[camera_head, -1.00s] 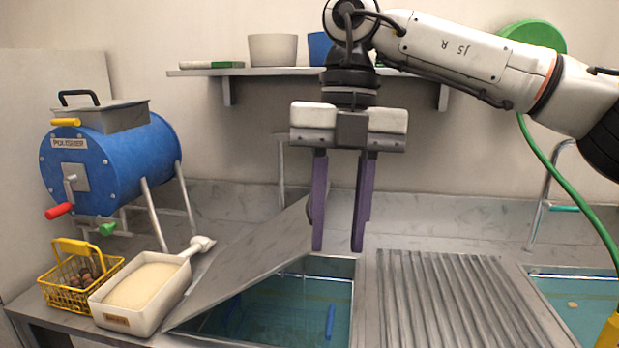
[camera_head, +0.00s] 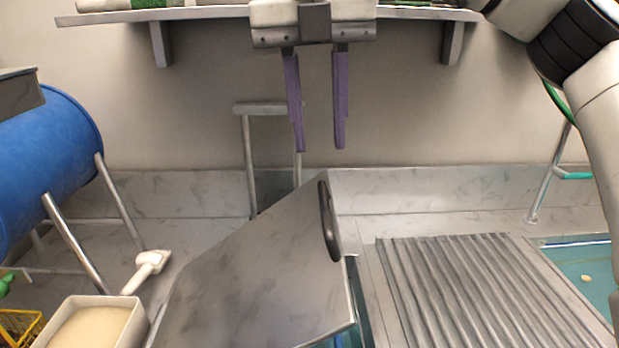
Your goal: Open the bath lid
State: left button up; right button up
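The bath lid (camera_head: 255,275) is a grey metal plate with a dark handle (camera_head: 329,222) near its right edge. It stands tilted up over the bath, its right side raised. Only a narrow strip of the bath (camera_head: 358,300) shows beside it; the rest is hidden behind the lid. My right gripper (camera_head: 320,150) is open, with two purple fingers pointing down. It is empty, above and behind the lid's handle, apart from it. My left gripper is not in view.
A ribbed metal drainboard (camera_head: 470,290) lies right of the bath, with another water basin (camera_head: 590,270) beyond it. The blue polisher drum (camera_head: 45,165) stands at left, above a white tray (camera_head: 140,322). A shelf (camera_head: 200,13) runs along the wall.

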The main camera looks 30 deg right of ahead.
aim_at(325, 203)
jog(key=f, duration=0.8)
jog(key=shift+s+d, duration=0.25)
jog(key=shift+s, duration=0.15)
jog(key=shift+f, duration=0.6)
grip_shut()
